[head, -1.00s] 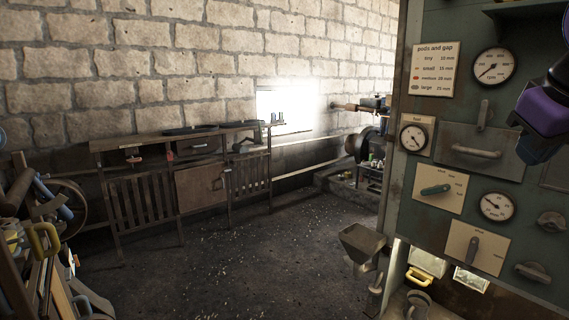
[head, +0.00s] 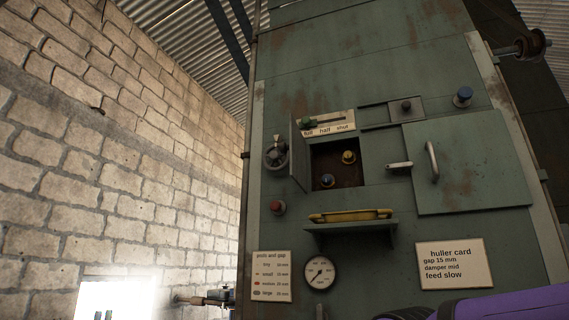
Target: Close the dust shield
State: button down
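No part in view is labelled as the dust shield. On the green machine front, a dark recess (head: 337,176) stands uncovered, with a yellow knob (head: 348,157) and a blue knob (head: 327,181) inside. A narrow green flap (head: 299,157) stands out from its left edge, seen nearly edge-on. To its right is a large green panel (head: 470,165) with a vertical handle (head: 433,160) and a pale latch-like lever (head: 399,166) at its left edge. I cannot tell which one is the shield. Purple parts of my arm show at the bottom right; my gripper's fingers do not show.
A slider labelled full, half, shut (head: 328,123) sits above the recess. A shelf with a yellow handle (head: 350,215) juts out below. Grey dial (head: 277,153), red knob (head: 277,207), outer blue knob (head: 463,96), gauge (head: 319,272) and huller card (head: 453,263) surround them.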

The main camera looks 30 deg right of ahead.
aim_at(297, 147)
jog(key=i+j, duration=0.55)
jog(key=i, duration=0.2)
jog(key=i+j, duration=0.6)
jog(key=i, duration=0.15)
jog(key=i+j, duration=0.55)
jog(key=i, duration=0.2)
jog(key=i+j, duration=0.6)
jog(key=i, duration=0.2)
jog(key=i+j+z, duration=0.15)
jog(key=z, duration=0.3)
jog(key=i+j+z, duration=0.15)
jog(key=z, duration=0.3)
jog(key=i+j+z, duration=0.1)
jog(key=j+z, duration=0.15)
jog(key=z, duration=2.6)
